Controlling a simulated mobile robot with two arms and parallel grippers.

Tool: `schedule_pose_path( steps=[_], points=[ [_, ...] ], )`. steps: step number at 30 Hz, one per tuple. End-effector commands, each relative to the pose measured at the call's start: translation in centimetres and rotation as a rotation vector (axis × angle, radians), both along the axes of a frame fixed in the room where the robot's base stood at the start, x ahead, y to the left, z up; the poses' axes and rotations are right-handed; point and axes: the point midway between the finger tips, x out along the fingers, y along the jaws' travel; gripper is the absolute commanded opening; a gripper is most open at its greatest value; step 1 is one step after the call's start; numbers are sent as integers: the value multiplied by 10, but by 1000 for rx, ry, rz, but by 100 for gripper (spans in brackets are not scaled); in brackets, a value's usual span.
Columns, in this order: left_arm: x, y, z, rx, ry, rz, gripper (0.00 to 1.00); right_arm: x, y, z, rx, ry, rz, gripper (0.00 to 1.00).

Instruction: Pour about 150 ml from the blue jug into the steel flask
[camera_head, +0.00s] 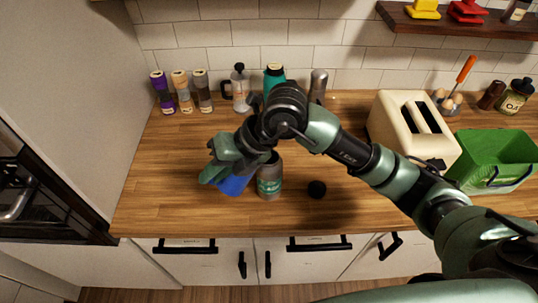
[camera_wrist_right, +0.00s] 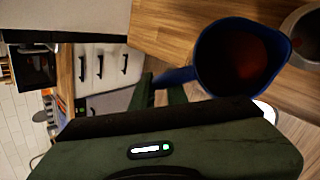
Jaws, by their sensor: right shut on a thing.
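The blue jug (camera_head: 234,186) is at the left front of the counter in the head view, mostly hidden by my right gripper (camera_head: 216,168). The gripper is shut on the jug. In the right wrist view I see the jug's blue wall (camera_wrist_right: 203,72) and dark brown contents inside. The steel flask (camera_head: 269,184), grey with a teal band, stands upright just right of the jug. In the right wrist view its round top (camera_wrist_right: 306,32) shows at the right edge, close to the jug's rim. I cannot tell how far the jug is tilted. My left gripper is not in view.
Several spice jars (camera_head: 181,92), a French press (camera_head: 240,88) and a teal bottle (camera_head: 273,76) stand along the wall. A cream toaster (camera_head: 411,133) and green crate (camera_head: 492,158) are at the right.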

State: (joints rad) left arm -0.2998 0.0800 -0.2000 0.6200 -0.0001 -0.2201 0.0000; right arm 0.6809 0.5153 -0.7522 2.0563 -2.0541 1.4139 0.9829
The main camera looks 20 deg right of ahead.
Motion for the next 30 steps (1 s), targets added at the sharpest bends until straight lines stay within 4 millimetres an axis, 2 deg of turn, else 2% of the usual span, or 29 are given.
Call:
schedule_pose_path(
  steps=[30],
  points=[
    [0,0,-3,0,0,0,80,5,-14,20,148,53,0,0]
  ],
)
